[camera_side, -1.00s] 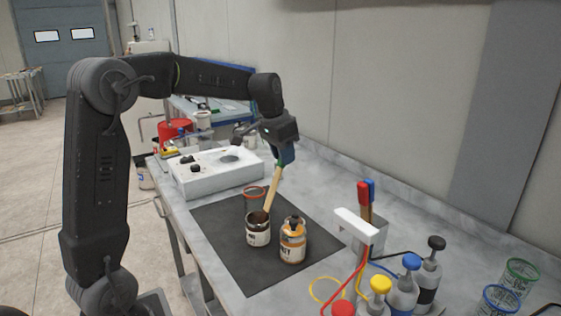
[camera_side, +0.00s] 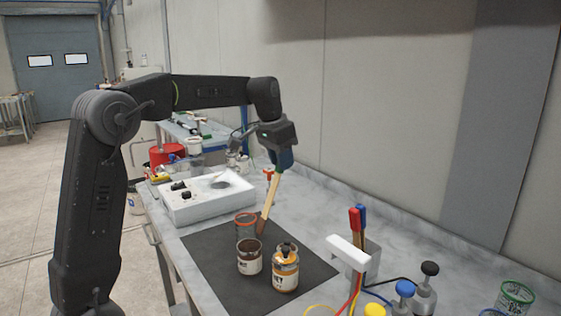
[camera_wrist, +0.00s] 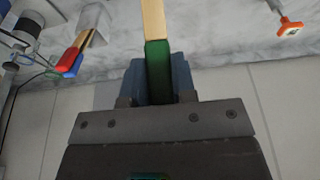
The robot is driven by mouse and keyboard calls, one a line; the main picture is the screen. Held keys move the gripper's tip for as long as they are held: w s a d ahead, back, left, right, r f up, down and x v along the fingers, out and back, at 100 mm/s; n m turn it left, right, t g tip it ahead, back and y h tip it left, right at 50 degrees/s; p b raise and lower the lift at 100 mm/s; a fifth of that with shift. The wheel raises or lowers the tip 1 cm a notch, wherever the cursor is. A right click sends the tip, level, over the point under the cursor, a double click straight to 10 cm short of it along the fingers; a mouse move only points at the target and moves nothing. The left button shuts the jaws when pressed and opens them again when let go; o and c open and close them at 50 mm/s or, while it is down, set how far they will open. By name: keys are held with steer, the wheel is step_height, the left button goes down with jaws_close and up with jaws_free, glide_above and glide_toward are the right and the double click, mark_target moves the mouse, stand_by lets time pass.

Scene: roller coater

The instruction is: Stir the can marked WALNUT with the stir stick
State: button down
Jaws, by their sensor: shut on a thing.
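My gripper (camera_side: 282,166) is shut on the green handle (camera_wrist: 158,70) of a wooden stir stick (camera_side: 269,202). The stick hangs steeply, leaning down to the left, and its lower end is dark brown. That end shows beside the rim of an open can with dark brown contents (camera_side: 249,264), at its upper right, and appears outside it. To the right stands an amber can (camera_side: 285,276) with a dark piece on top. Behind is a can with an orange-red rim (camera_side: 245,226). The labels are too small to read surely, so I cannot tell which is WALNUT.
The cans stand on a dark mat (camera_side: 210,243). A white box with knobs (camera_side: 208,202) lies behind it. A white holder (camera_side: 348,250) with red and blue-handled sticks, and several capped bottles (camera_side: 424,290), stand to the right. A wall runs along the bench's far side.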

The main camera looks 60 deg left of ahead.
stand_by(0.3)
steer(key=shift+r, duration=2)
